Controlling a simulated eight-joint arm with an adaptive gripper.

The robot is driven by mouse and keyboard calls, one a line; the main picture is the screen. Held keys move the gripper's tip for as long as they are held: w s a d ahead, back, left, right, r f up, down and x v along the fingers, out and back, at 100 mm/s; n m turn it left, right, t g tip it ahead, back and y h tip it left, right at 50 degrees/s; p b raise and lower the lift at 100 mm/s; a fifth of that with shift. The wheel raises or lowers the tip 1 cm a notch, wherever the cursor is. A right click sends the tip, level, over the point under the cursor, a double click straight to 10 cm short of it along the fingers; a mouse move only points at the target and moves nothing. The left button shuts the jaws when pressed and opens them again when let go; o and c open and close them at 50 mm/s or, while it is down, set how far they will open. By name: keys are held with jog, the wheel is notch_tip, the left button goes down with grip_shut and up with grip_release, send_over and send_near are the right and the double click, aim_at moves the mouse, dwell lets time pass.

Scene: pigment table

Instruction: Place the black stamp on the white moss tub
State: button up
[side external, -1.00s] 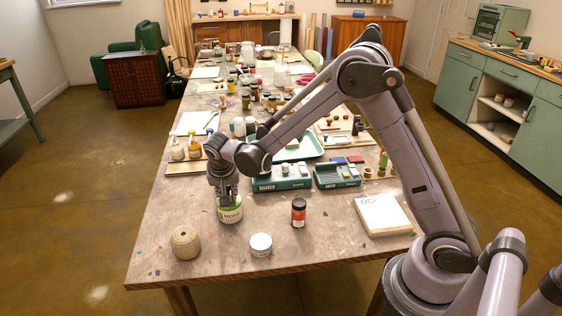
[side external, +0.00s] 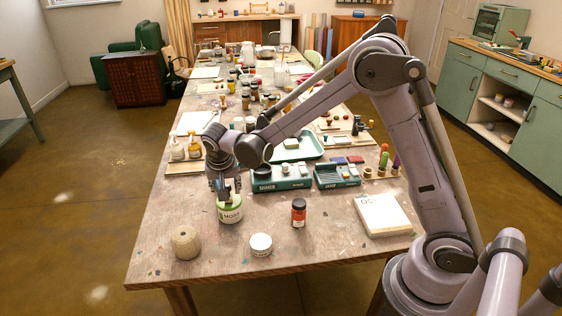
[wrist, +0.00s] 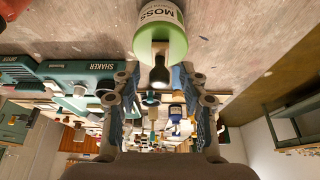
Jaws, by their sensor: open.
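My gripper (side external: 223,186) is open, just above the tub and pointing down. In the wrist view its fingers (wrist: 162,84) are spread on either side of the handle's end, with gaps visible on both sides. The stamp is mostly hidden by my gripper in the side view.
A twine roll (side external: 186,242) and a small white jar (side external: 261,246) stand in front of the tub. A red-labelled jar (side external: 298,214) stands right of it. A teal Shaker unit (side external: 281,183) lies behind. A white block (side external: 383,215) lies at the right.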

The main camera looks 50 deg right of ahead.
jog(key=v, duration=0.8)
jog(key=s+d+r+n+t+y, duration=0.1)
jog(key=s+n, duration=0.3)
jog(key=s, duration=0.6)
jog(key=s+d+r+n+t+y, duration=0.1)
jog(key=s+n, duration=0.4)
jog(key=s, duration=0.6)
notch_tip(320, 180, up, 2)
jog(key=shift+s+r+t+y, duration=0.15)
jog(key=shift+t+y, duration=0.45)
jog(key=shift+t, duration=0.4)
